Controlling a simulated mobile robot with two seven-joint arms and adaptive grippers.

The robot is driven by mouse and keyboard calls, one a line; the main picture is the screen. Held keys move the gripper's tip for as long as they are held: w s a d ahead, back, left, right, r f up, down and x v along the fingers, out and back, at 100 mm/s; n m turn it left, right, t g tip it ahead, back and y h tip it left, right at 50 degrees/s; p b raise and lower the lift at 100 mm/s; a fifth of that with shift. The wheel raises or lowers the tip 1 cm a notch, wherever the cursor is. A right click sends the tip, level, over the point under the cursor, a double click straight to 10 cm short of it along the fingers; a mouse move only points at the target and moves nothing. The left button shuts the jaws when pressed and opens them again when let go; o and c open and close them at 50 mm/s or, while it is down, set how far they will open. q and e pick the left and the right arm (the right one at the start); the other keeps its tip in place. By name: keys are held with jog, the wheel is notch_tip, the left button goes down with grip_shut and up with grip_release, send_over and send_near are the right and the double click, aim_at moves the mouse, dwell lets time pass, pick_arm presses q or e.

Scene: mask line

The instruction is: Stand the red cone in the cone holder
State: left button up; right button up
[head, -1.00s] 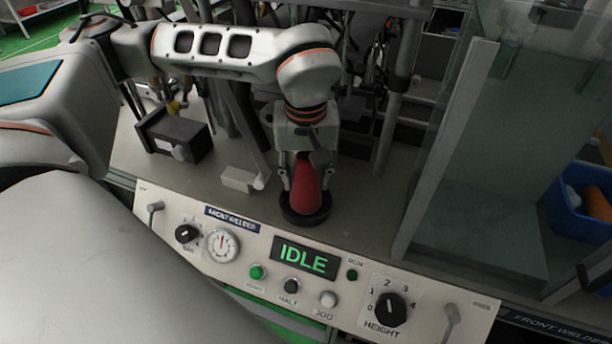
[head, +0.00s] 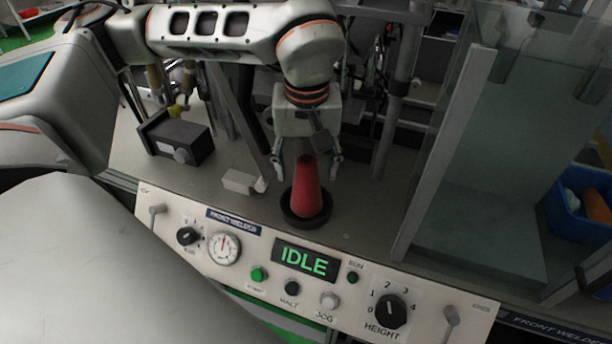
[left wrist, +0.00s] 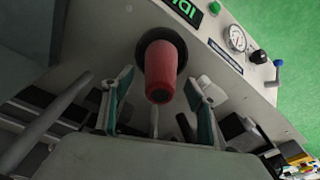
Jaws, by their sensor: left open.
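The red cone (head: 306,187) stands upright in the round black cone holder (head: 292,215) on the bench, just behind the control panel. In the left wrist view the cone (left wrist: 161,72) shows with the dark ring of the holder (left wrist: 141,56) around it. My left gripper (head: 306,168) is open, above and behind the cone, with its fingers apart on either side and clear of it. The left wrist view also shows the open fingers (left wrist: 158,103) with nothing between their tips. My right gripper is not in view.
The control panel (head: 345,262) with an IDLE display, knobs and buttons runs along the front. A dark box (head: 178,140) and a small white block (head: 238,181) are to the left. A clear guard panel (head: 445,150) and a blue bin (head: 575,215) are at the right.

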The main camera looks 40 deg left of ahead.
pick_arm(q)
jog(key=r, duration=0.8)
jog(key=shift+s+d+p, duration=0.3)
jog(key=shift+s+p, duration=0.1)
